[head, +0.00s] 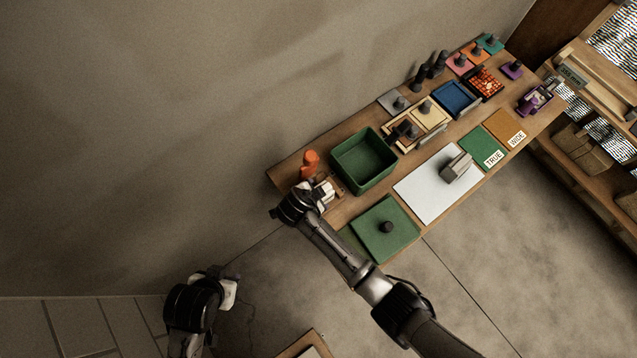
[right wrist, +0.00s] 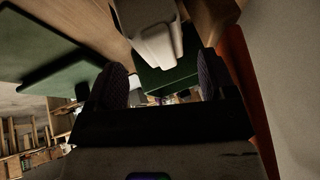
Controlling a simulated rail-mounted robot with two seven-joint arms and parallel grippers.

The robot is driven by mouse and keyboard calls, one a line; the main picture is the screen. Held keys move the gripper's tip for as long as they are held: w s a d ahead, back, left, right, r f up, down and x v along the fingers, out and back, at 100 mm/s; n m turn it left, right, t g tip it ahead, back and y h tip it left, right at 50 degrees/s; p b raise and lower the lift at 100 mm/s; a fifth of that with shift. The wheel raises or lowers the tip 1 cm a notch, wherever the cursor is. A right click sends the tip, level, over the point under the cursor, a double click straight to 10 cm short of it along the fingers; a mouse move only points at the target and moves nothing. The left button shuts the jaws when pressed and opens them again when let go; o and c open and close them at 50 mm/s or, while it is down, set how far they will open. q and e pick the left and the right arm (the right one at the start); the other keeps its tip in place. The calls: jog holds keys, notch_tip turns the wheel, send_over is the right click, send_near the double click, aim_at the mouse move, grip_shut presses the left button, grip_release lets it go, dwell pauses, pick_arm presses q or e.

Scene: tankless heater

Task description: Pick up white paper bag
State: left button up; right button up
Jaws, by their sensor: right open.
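A pale, whitish object (head: 325,191) stands on the left end of the wooden table. It also shows in the right wrist view (right wrist: 155,38), upside down at the top; I cannot tell for sure that it is the paper bag. My right gripper (head: 305,201) is right beside it at the table's left end, partly hiding it. In the right wrist view my right gripper (right wrist: 161,70) has its dark fingers apart, with the pale object beyond them and nothing visibly gripped. My left gripper (head: 229,290) is low at the left, off the table; its fingers are unclear.
An orange bottle (head: 310,163) stands close behind my right gripper. A green bin (head: 346,147) is just right of the pale object, and a green mat (head: 398,240) lies in front. A white board (head: 420,192) with a grey block is further right. The far end is crowded.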

jog(key=shift+x, duration=1.45)
jog(key=shift+c, duration=0.3)
jog(key=c, duration=0.8)
jog(key=shift+r, duration=0.15)
jog(key=shift+r, duration=0.2)
jog(key=shift+c, duration=1.1)
notch_tip(320, 180, up, 3)
jog(key=shift+a+r, duration=0.1)
jog(key=shift+r, duration=0.05)
jog(key=shift+c, duration=0.7)
jog(key=s+d+r, duration=0.1)
jog(key=d+r, duration=0.1)
jog(key=d, duration=0.1)
jog(key=s+d+r, duration=0.1)
jog(key=d+r, duration=0.1)
jog(key=d, duration=0.2)
jog(key=s+d+r, duration=0.1)
jog(key=d+r, duration=0.2)
jog(key=d, duration=0.1)
jog(key=shift+s+d+p, duration=0.1)
jog(key=shift+s+p, duration=0.2)
jog(key=shift+s, duration=0.05)
